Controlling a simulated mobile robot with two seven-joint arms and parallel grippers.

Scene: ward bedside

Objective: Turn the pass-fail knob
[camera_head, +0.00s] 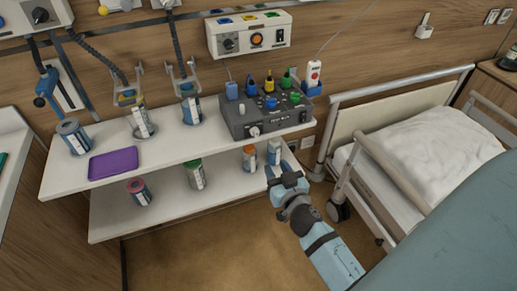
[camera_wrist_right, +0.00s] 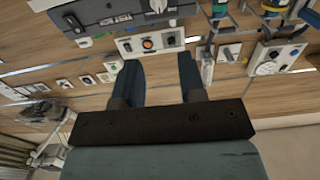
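A dark grey box (camera_head: 262,118) stands at the right end of the upper shelf, with several coloured knobs or plugs on top and a pale knob (camera_head: 254,131) on its front. My left gripper is out of view.
The upper shelf (camera_head: 215,137) also holds bottles and a purple tray (camera_head: 113,163). Several bottles stand on the lower shelf (camera_head: 165,207). A wall panel (camera_head: 250,35) with knobs hangs above. A railed bed (camera_head: 420,160) is at the right. Brown floor (camera_head: 210,255) lies open in front.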

